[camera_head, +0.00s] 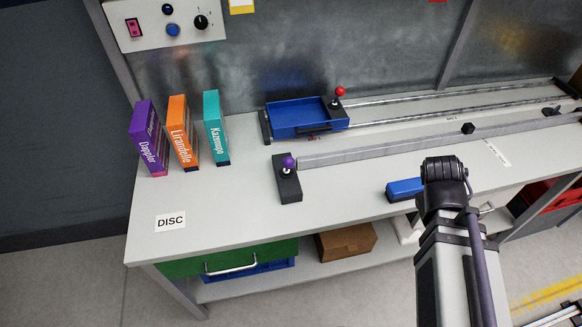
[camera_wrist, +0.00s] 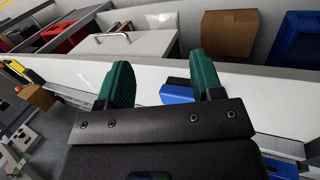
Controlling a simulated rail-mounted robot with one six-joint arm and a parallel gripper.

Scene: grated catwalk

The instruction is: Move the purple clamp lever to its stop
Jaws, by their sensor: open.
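The purple clamp lever (camera_head: 288,162) has a ball knob and stands on a black block (camera_head: 287,183) at the left end of a long grey rail (camera_head: 380,148) on the bench. My gripper (camera_wrist: 160,65) shows two green fingers in the wrist view, spread apart with nothing held. In the head view my arm is at the lower right, well to the right of the lever, and the fingers are hidden there. The lever cannot be made out in the wrist view.
A blue block (camera_head: 404,189) lies on the bench beside my arm. A blue tray (camera_head: 297,118) with a red-knobbed lever (camera_head: 339,92) stands behind the purple lever. Several upright boxes, including an orange one (camera_head: 182,132), stand left. The bench front near the DISC label (camera_head: 170,222) is clear.

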